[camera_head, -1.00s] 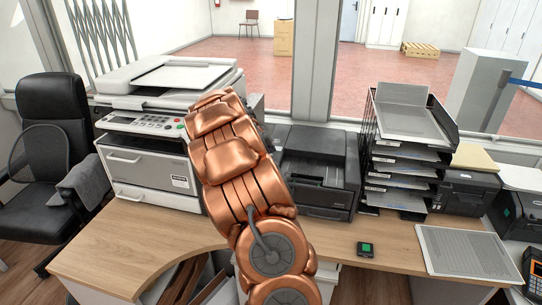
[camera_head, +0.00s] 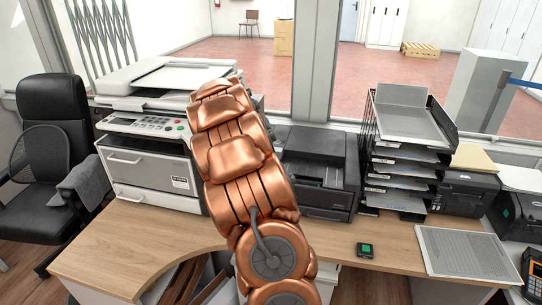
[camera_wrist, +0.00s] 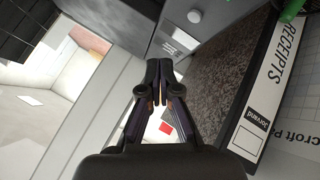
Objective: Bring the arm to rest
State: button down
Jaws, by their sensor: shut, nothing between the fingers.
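My arm, made of copper-coloured links, rises in the middle of the head view in front of the counter. My gripper is hidden there behind the arm's own links. In the wrist view my gripper (camera_wrist: 159,98) shows with its two dark fingers together and nothing between them. Beside it on the right is a binder (camera_wrist: 262,95) with a white spine labelled RECEIPTS. Whether the fingers touch anything cannot be told.
A black chair (camera_head: 50,150) stands at left.

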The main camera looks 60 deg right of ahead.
jog(key=shift+r, duration=0.75)
jog(key=s+a+r+n+y, duration=0.1)
jog(key=s+a+y, duration=0.15)
jog(key=a, duration=1.25)
jog(key=s+a+r+n+y, duration=0.1)
jog(key=s+a+n+y, duration=0.15)
jog(key=a, duration=1.25)
jog(key=s+a+f+n+g+y, duration=0.1)
jog(key=s+a+f+n+y, duration=0.1)
jog(key=s+a, duration=0.8)
jog(key=s+a+f+n+g+y, duration=0.1)
jog(key=s+a+f+n+y, duration=0.1)
jog(key=s+a, duration=0.9)
jog(key=a+n, duration=0.1)
jog(key=a, duration=0.4)
jog(key=shift+a+f, duration=0.25)
jog(key=shift+f, duration=0.15)
jog(key=shift+s, duration=0.1)
